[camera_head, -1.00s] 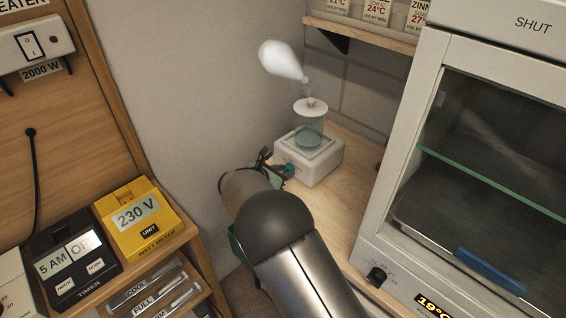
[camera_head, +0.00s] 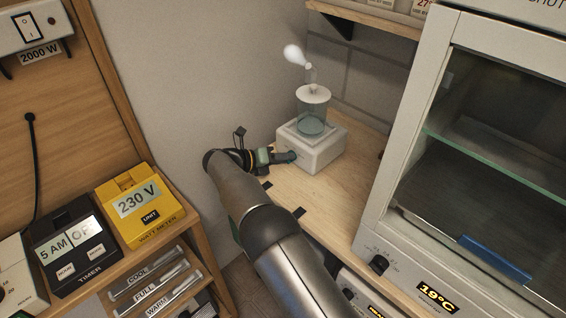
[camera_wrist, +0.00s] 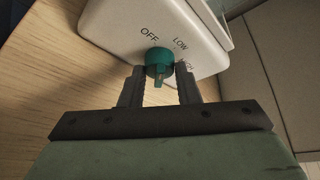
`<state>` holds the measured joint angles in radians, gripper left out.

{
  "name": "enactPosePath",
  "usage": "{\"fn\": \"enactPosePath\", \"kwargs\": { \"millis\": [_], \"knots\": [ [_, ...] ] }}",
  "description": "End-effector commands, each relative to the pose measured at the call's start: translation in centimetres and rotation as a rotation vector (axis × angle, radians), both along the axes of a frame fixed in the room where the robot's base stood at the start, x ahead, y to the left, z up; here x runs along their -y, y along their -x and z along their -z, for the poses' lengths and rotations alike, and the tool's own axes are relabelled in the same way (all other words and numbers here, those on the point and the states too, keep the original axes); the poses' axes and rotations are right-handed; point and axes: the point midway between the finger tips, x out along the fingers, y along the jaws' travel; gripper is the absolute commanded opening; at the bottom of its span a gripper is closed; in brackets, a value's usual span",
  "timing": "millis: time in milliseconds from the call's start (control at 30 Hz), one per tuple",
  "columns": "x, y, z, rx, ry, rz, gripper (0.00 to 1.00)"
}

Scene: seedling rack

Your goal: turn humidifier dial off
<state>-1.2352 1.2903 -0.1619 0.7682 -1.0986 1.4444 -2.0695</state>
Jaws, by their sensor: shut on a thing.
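The humidifier (camera_head: 322,152) is a white box with a clear, white-lidded tank on the wooden shelf, in the middle of the head view. A small white puff (camera_head: 294,54) hangs above its nozzle. In the wrist view its white front (camera_wrist: 192,30) carries the labels OFF and LOW and a third, partly hidden label. The teal dial (camera_wrist: 158,57) sits below these labels, with a pointer tab toward the camera. My gripper (camera_wrist: 160,76) is shut on the dial, one dark finger at each side. In the head view my gripper (camera_head: 284,157) reaches the humidifier's left side.
A glass-fronted cabinet (camera_head: 408,140) stands close on the right, with a black knob (camera_head: 379,264) and a 19°C display. On the left are a yellow watt meter (camera_head: 139,203) and a black timer (camera_head: 72,249).

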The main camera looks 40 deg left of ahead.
Motion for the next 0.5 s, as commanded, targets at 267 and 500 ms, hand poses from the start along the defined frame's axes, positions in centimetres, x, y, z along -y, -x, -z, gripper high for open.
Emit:
{"fn": "enactPosePath", "kwargs": {
  "millis": [267, 500],
  "knots": [
    [-0.20, 0.00, 0.34, -0.022, 0.153, -0.002, 0.07],
    [-0.22, -0.01, 0.23, -0.032, 0.217, -0.004, 0.07]
  ]
}}
